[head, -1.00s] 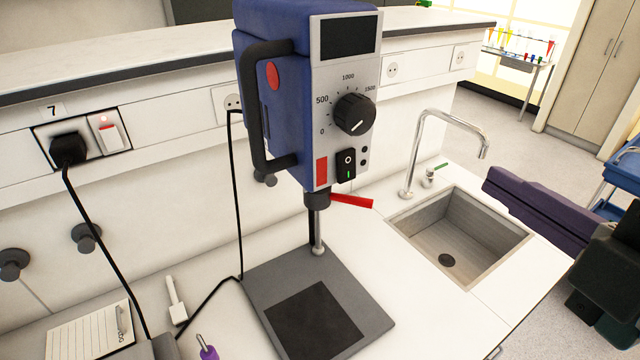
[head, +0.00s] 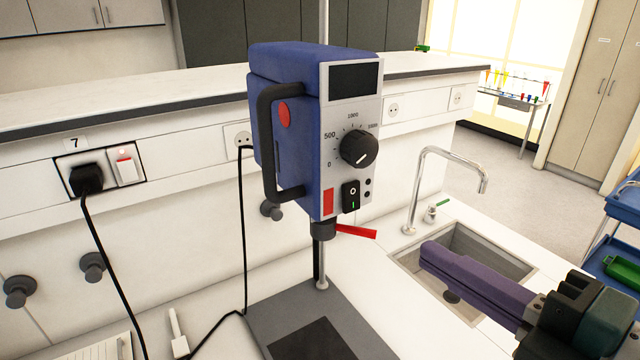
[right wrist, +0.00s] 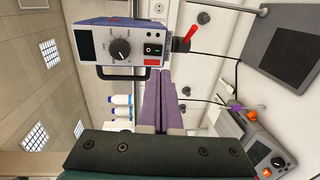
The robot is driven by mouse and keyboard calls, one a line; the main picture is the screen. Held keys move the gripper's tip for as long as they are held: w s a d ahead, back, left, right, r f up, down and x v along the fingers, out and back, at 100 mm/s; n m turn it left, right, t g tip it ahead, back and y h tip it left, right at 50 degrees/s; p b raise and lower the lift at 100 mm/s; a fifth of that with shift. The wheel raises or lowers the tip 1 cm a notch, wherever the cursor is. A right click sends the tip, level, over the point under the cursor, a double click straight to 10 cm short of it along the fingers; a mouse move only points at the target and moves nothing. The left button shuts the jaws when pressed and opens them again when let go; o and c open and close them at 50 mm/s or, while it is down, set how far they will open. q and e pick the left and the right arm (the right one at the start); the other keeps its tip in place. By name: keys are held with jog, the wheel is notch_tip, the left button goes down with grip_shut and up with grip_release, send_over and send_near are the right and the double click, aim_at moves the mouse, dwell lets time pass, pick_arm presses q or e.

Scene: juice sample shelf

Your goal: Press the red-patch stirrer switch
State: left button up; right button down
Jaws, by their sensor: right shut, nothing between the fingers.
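The blue overhead stirrer (head: 290,130) stands above a grey base plate, its grey front panel bearing a display and a dial (head: 359,148). The black rocker switch (head: 351,196) with a green mark sits below the dial, just right of a red patch (head: 328,203). In the right wrist view the stirrer (right wrist: 105,22) appears turned on its side, and the switch (right wrist: 153,50) is clear. My right gripper (head: 428,256) has purple fingers shut and empty, over the sink, right of and lower than the switch, apart from it. Its fingers also show in the right wrist view (right wrist: 160,88). My left gripper is not in view.
A red lever (head: 355,231) sticks out below the stirrer's panel. The tap (head: 452,152) rises behind the sink (head: 520,264). A black cable (head: 243,220) hangs left of the stirrer. A wall socket (head: 88,178) with a lit switch is at left.

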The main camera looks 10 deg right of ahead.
aim_at(354, 209)
jog(key=p+x, duration=0.1)
jog(key=x, duration=0.9)
jog(key=shift+w+a, duration=0.15)
jog(key=shift+w, duration=0.1)
jog(key=shift+w+f+b, duration=0.15)
jog(key=shift+b, duration=0.65)
